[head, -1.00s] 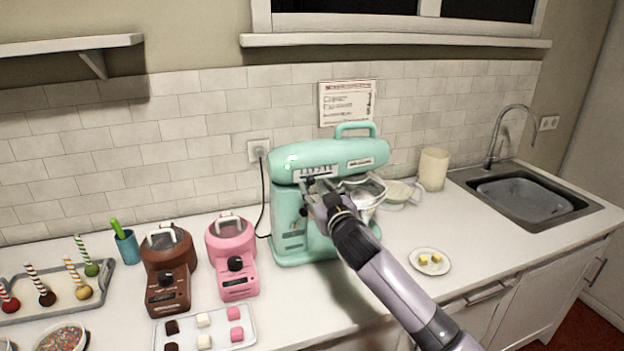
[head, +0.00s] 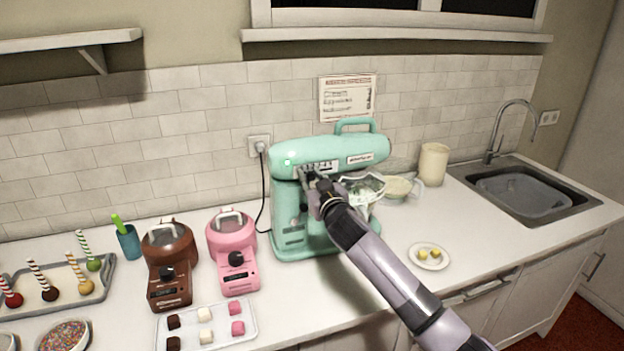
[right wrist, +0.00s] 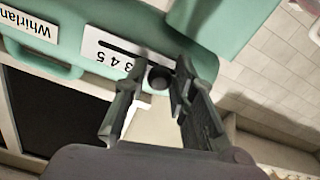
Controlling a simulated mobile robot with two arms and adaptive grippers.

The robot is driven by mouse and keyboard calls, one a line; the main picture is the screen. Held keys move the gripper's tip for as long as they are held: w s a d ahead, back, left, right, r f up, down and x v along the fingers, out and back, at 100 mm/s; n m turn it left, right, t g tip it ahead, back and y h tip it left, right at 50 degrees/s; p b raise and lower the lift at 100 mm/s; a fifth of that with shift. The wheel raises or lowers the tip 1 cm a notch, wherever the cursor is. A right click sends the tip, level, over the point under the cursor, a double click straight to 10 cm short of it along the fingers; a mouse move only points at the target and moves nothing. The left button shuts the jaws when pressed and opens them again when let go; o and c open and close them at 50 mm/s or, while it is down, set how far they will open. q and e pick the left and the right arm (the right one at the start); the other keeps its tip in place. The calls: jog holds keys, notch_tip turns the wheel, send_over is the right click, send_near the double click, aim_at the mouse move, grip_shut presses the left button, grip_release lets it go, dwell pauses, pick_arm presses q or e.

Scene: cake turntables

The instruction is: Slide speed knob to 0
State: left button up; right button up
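A mint-green stand mixer (head: 330,155) stands on the counter by the wall. Its white speed scale (right wrist: 108,48) appears upside down in the right wrist view, with 3, 4 and 5 readable. The dark round speed knob (right wrist: 160,77) sits past the 3, on the side away from 4 and 5; lower numbers are hidden. My right gripper (head: 309,176) is at the front of the scale. In the right wrist view, its fingers (right wrist: 157,82) stand on both sides of the knob; whether they press on it is unclear. My left gripper is not in view.
A brown machine (head: 170,262) and a pink machine (head: 236,262) stand left of the mixer. A tray of small cubes (head: 247,311) lies in front. A small plate (head: 416,263) is on the right, with bare counter around it. The sink (head: 598,205) is farther right.

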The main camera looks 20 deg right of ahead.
grip_shut()
dwell(0.4)
jog(key=shift+a, duration=0.95)
grip_release()
jog(key=shift+f, duration=0.1)
jog(key=o, duration=0.4)
jog(key=shift+a, duration=0.15)
jog(key=shift+o, duration=0.2)
